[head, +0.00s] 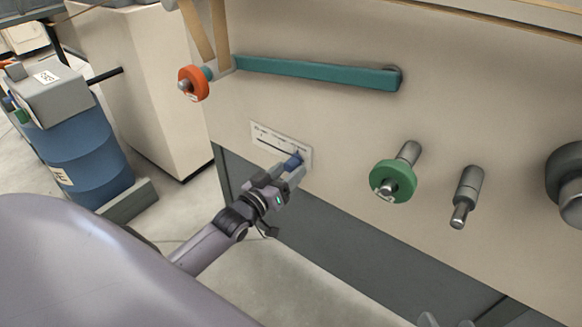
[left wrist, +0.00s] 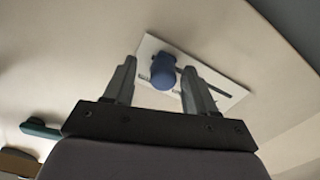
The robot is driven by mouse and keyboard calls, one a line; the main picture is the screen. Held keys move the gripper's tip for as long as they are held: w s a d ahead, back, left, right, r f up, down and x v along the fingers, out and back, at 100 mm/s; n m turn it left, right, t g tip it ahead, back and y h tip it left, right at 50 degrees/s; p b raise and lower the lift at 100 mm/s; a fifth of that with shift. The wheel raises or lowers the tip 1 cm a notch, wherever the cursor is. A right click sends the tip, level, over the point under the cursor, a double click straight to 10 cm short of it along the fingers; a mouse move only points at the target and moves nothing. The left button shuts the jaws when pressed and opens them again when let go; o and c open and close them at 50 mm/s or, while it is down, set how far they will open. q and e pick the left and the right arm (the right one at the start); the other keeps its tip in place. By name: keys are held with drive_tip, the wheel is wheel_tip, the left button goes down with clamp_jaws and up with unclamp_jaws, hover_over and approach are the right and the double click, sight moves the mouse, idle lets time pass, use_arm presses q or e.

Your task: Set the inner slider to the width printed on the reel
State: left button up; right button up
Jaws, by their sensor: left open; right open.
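A blue slider knob (head: 293,160) sits toward the right end of a slot in a white scale plate (head: 265,137) on the machine's beige front. The plate's print is too small to read. My left gripper (head: 287,173) is open at the knob. In the left wrist view the knob (left wrist: 163,72) shows between the two spread fingers, nearer the right one; contact cannot be told. The plate (left wrist: 222,82) runs behind them. My right gripper (head: 447,321) shows only its open fingertips at the bottom edge. No readable reel width is in view.
An orange roller (head: 193,83) and a teal bar (head: 310,72) are above the plate. A green ring (head: 392,181) on a shaft and a grey spindle (head: 467,196) stick out to the right. A blue drum (head: 85,155) stands at left.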

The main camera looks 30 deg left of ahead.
sight(290, 171)
use_arm(q)
drive_tip(key=s+p, duration=0.1)
drive_tip(key=s, duration=0.2)
drive_tip(key=shift+s+a+r, duration=0.1)
drive_tip(key=shift+s, duration=0.25)
drive_tip(key=shift+s+p, duration=0.3)
drive_tip(key=shift+s, duration=0.55)
use_arm(e)
drive_tip(key=shift+s+d+f+h, duration=0.15)
drive_tip(key=shift+d+h, duration=0.1)
drive_tip(key=shift+d, duration=0.15)
drive_tip(key=shift+s+d+f+h, duration=0.1)
drive_tip(key=shift+d+h, duration=0.15)
drive_tip(key=shift+d, duration=0.1)
drive_tip(key=shift+r, duration=0.1)
